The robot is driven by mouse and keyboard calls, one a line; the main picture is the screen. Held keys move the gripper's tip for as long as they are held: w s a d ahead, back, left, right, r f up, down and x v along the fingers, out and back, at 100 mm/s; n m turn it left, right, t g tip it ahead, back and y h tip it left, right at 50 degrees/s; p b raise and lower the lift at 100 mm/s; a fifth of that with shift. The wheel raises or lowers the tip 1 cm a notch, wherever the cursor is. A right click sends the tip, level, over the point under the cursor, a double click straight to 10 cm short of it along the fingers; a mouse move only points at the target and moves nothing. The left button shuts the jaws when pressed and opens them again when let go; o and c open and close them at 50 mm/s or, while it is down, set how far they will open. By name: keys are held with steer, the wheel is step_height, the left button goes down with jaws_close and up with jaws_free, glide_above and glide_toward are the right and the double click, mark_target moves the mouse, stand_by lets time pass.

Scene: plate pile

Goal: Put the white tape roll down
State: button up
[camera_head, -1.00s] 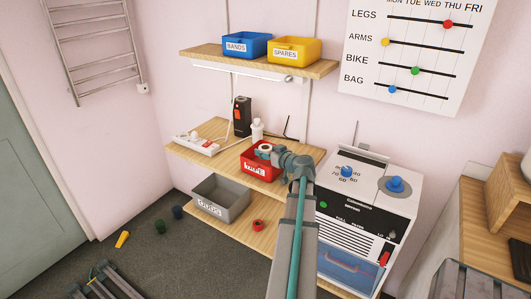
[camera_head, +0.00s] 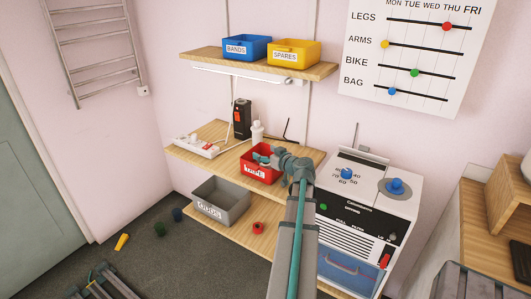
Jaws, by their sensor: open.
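My gripper (camera_head: 270,159) is open at the red bin (camera_head: 260,176) on the middle shelf. Its fingers are at the bin's opening and partly cover it. I cannot make out the white tape roll now; it may be inside the bin, behind the wall and my fingers. The bin has a white label on its front.
The middle shelf (camera_head: 218,160) also holds a white power strip (camera_head: 196,148), a black-and-red box (camera_head: 242,118) and a white bottle (camera_head: 257,132). A grey bin (camera_head: 222,200) and a red roll (camera_head: 258,228) are on the lower shelf. A white appliance (camera_head: 360,215) stands close on the right.

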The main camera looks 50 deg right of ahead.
steer(key=shift+s+a+p, duration=0.1)
steer(key=shift+a+p, duration=0.1)
steer(key=shift+p, duration=0.75)
steer(key=b+v, duration=0.2)
steer(key=v, duration=0.9)
steer(key=shift+s+r, duration=0.3)
steer(key=shift+s, duration=0.05)
steer(key=shift+d, duration=0.1)
